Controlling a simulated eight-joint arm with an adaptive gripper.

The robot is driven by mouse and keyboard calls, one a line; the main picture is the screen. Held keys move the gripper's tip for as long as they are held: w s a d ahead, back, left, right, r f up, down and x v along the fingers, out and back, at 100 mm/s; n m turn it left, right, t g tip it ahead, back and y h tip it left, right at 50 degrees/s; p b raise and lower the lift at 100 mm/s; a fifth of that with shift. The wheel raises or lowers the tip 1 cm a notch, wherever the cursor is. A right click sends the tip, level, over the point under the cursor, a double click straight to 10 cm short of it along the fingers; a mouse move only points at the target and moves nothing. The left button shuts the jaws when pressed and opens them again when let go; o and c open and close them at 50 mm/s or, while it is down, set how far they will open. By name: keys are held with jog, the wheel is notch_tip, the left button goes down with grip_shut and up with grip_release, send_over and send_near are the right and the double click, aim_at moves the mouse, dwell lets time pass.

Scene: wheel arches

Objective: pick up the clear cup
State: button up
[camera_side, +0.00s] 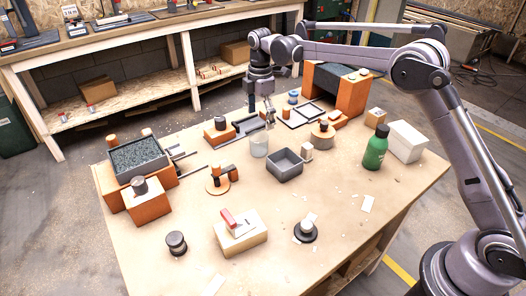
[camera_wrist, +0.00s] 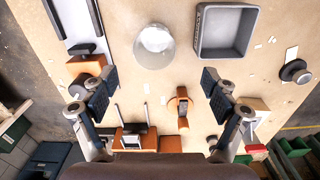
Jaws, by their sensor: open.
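The clear cup (camera_side: 259,145) stands upright on the table in the side view, just left of the grey square bin. In the wrist view the clear cup (camera_wrist: 154,46) shows from above as a pale round shape at the upper middle, beyond my fingertips. My gripper (camera_side: 268,112) hangs above and close to the cup in the side view. In the wrist view my gripper (camera_wrist: 155,88) has its two fingers spread wide, with nothing between the pads. I cannot tell the exact height between fingertips and cup.
The grey bin (camera_side: 284,165) stands close to the right of the cup. A green bottle (camera_side: 376,148) and a white box (camera_side: 407,141) are farther right. An orange round part (camera_side: 217,182) is at the left front. Several other parts crowd the table (camera_side: 330,230).

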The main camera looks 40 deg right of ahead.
aim_at(259, 143)
notch_tip(259, 143, down, 6)
jog(key=shift+w+f, duration=0.3)
jog(key=shift+f, duration=1.05)
jog(key=shift+w+f, duration=0.15)
jog(key=shift+f, duration=1.1)
jog(key=c, duration=1.1)
